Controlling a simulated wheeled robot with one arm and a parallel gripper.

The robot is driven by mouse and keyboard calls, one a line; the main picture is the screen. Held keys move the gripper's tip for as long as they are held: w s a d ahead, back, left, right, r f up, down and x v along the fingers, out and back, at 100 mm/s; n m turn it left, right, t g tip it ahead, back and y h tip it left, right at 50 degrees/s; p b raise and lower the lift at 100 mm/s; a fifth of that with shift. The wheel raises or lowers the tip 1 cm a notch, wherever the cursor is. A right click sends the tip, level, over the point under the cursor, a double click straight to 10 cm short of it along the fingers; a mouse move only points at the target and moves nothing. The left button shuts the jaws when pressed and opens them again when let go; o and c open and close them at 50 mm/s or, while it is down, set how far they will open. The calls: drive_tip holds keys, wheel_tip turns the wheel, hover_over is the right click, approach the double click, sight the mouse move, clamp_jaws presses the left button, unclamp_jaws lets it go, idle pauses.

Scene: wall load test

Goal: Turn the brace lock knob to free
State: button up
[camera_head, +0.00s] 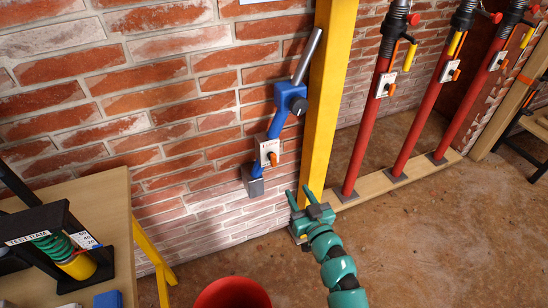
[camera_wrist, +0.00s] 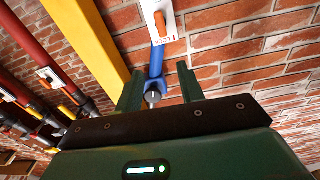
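The blue brace (camera_head: 275,128) leans against the brick wall beside the yellow post. It carries a white plate (camera_head: 263,148) with an orange knob (camera_head: 272,157), and a black round knob (camera_head: 297,105) higher up. In the wrist view the orange knob (camera_wrist: 160,23) stands lengthwise on the white plate (camera_wrist: 170,38), which reads LOCK. My green gripper (camera_head: 299,194) is below and right of the plate, apart from it. In the wrist view my gripper (camera_wrist: 160,70) is open and empty; part of the brace with a round dark end shows between the fingers.
The yellow post (camera_head: 331,95) stands right of the brace. Several red props (camera_head: 366,135) stand on a wooden board beyond it. A table (camera_head: 105,215) with a test rig is at left. A red bucket (camera_head: 232,292) stands in front.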

sight(275, 160)
drive_tip(key=shift+n+g, duration=0.3)
drive_tip(key=shift+n, duration=0.1)
drive_tip(key=x, duration=1.6)
drive_tip(key=shift+a+f+p, duration=0.3)
drive_tip(key=shift+a+f, duration=0.05)
drive_tip(key=shift+a, duration=0.1)
drive_tip(key=shift+w+a+f, duration=0.1)
drive_tip(key=shift+w+a, duration=0.1)
drive_tip(key=shift+w, duration=0.3)
clamp_jaws()
